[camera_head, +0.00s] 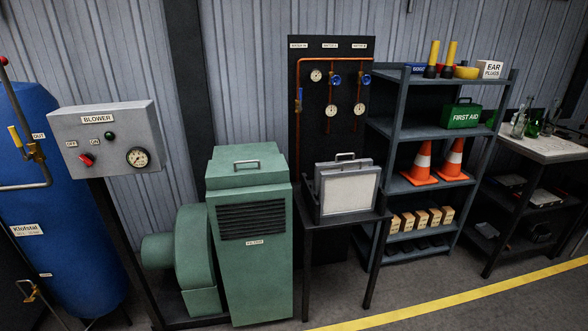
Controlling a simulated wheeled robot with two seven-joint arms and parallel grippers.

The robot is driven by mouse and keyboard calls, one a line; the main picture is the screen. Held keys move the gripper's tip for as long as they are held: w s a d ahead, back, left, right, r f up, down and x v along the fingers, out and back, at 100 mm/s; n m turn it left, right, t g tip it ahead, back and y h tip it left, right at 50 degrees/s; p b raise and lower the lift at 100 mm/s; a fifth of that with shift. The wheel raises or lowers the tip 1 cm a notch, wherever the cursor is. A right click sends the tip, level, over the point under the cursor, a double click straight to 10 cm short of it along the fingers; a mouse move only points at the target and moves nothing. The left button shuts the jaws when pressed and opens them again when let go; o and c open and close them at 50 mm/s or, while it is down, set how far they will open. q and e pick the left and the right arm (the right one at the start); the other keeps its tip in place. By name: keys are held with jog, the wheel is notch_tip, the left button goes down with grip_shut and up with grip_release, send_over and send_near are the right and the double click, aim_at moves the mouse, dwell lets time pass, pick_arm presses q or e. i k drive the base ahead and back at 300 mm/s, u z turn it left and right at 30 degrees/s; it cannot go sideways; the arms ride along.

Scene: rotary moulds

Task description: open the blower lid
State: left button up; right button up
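The green blower (253,262) stands on the floor left of centre, with a rounded fan housing on its left side and a dark louvred grille on its front. Its lid (247,177) lies on top and appears closed, with a grey bar handle (246,164) across it. A grey control box (110,138) labelled BLOWER stands to its left on a dark post. It has a red switch (86,159) by the OFF and ON marks, a dark green lamp and a round gauge. Neither of my grippers shows in this view.
A small dark table (338,222) right of the blower bears framed filter panels (348,190). A blue tank (50,200) with pipes stands at the left. A shelf rack (422,131) with cones and boxes stands right. Floor in front is clear, crossed by a yellow line (450,297).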

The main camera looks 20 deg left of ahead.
aim_at(268, 169)
jog(key=z, duration=0.45)
jog(key=i, duration=1)
jog(key=u, duration=0.25)
